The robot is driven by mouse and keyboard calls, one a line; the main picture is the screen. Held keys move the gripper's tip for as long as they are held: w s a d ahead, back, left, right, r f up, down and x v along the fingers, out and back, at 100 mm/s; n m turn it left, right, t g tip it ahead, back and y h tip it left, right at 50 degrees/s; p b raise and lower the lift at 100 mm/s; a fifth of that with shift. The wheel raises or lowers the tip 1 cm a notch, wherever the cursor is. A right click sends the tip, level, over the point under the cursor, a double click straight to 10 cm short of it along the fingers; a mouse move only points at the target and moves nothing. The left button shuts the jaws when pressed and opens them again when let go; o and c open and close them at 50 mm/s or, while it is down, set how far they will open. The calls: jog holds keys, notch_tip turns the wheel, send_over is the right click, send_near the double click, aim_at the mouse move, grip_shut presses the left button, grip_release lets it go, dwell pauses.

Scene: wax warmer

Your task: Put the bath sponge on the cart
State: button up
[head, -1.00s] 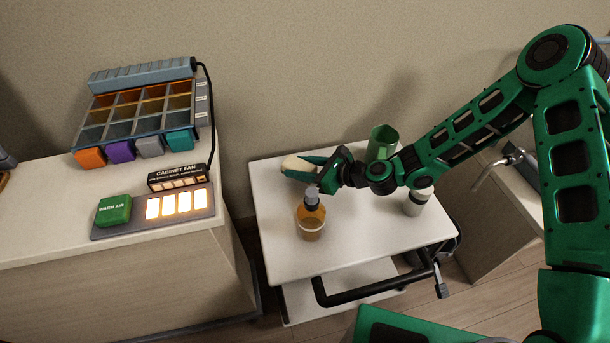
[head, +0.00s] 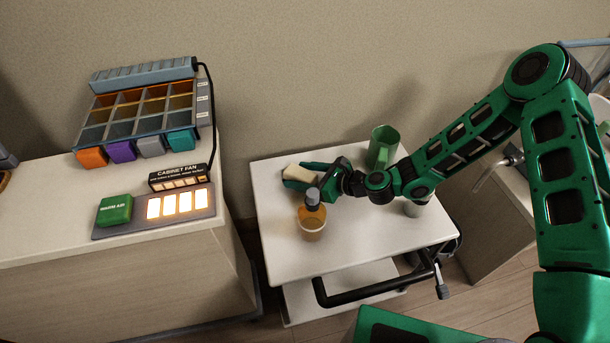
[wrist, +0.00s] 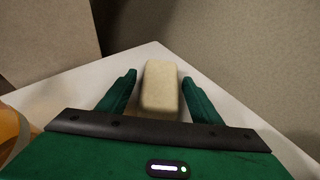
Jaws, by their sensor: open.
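The bath sponge (head: 299,173) is a pale cream block near the back left of the white cart top (head: 285,235). In the wrist view the sponge (wrist: 160,86) lies between the two green fingers of my gripper (wrist: 158,88), with a narrow gap on each side. My gripper (head: 304,176) is open around the sponge. The sponge appears to rest on the cart top (wrist: 85,85). In the head view the fingers partly hide it.
An amber bottle (head: 312,218) stands just in front of my gripper. A counter with a lit panel (head: 150,213) is at left. The cart's front is clear.

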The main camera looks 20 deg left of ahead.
jog(key=shift+r, duration=0.15)
jog(key=v, duration=1.2)
jog(key=shift+d, duration=0.15)
